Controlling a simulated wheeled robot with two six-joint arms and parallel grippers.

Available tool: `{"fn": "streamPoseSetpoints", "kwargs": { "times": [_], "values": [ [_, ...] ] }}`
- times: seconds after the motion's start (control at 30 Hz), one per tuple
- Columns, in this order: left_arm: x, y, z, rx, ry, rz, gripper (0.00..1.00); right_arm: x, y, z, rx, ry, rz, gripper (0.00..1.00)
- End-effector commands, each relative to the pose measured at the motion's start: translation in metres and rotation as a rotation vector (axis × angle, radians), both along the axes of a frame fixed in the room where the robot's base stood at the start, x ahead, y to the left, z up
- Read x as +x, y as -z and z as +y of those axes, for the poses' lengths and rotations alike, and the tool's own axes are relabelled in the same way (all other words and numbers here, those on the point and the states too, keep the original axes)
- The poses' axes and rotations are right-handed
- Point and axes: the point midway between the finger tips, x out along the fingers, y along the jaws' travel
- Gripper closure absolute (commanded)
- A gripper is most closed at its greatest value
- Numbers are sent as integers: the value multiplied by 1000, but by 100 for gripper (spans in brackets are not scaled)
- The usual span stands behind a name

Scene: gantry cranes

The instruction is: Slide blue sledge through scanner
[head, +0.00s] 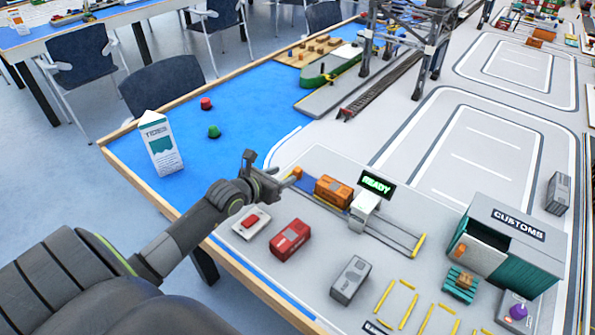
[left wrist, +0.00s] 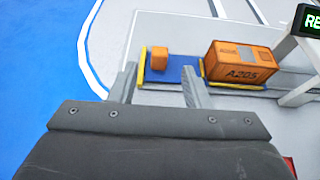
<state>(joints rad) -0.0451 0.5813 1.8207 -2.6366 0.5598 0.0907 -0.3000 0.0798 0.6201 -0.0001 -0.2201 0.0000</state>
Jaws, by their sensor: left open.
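The blue sledge (head: 308,184) sits at the left end of its rail track and carries an orange container (head: 334,191). A small orange block (head: 296,173) stands on the sledge's left end. In the left wrist view the sledge (left wrist: 184,73), block (left wrist: 160,62) and container marked A205 (left wrist: 243,65) show ahead of my fingers. The scanner (head: 365,206) is a white gate over the track with a green READY display, just right of the container. My left gripper (head: 262,178) is open and empty, just left of the block, its fingers either side of it in the wrist view. My right gripper is out of view.
A red button box (head: 252,222), a red container (head: 290,238) and a grey container (head: 350,280) stand in front of the track. Yellow stops mark the track's right end (head: 419,245). A customs shed (head: 510,245) stands at right. A carton (head: 160,145) stands on the blue area.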

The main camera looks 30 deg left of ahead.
Motion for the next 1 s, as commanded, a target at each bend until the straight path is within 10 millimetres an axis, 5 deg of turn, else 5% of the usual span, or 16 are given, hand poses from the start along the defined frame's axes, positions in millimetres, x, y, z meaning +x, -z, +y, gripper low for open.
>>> {"fn": "streamPoseSetpoints", "kwargs": {
  "times": [0.43,0.93,1.0],
  "values": [
    [65,27,-5,-1,0,-1,56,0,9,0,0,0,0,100],
    [76,32,-6,0,0,0,56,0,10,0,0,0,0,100],
    [76,32,-6,0,0,0,66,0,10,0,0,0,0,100]
  ]
}}
